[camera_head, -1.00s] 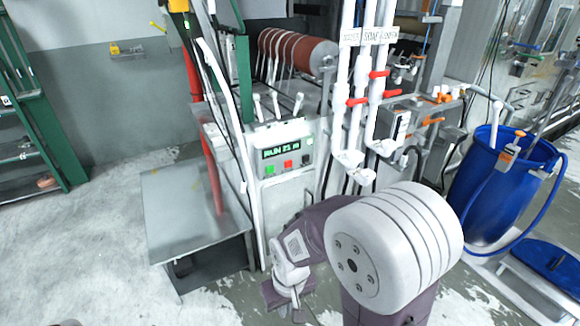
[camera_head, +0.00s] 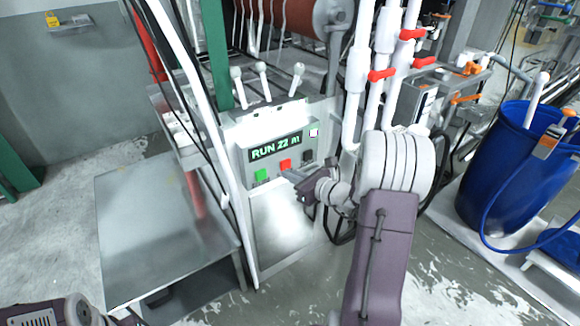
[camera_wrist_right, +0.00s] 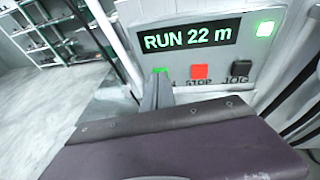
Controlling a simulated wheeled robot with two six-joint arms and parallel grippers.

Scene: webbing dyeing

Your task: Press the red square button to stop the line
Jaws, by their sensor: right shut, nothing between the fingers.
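The red square button (camera_head: 285,165) is on the front of a grey control box, between a green button (camera_head: 261,175) and a black one (camera_head: 308,155). In the right wrist view the red button (camera_wrist_right: 200,72) has STOP printed under it. My left gripper's fingers are out of view.
The display (camera_head: 275,147) reads RUN 22 and a lit white-green lamp (camera_head: 313,133) is beside it. White pipes with red valve handles (camera_head: 382,75) rise right of the box. A grey metal table (camera_head: 160,220) stands left and a blue barrel (camera_head: 500,170) right.

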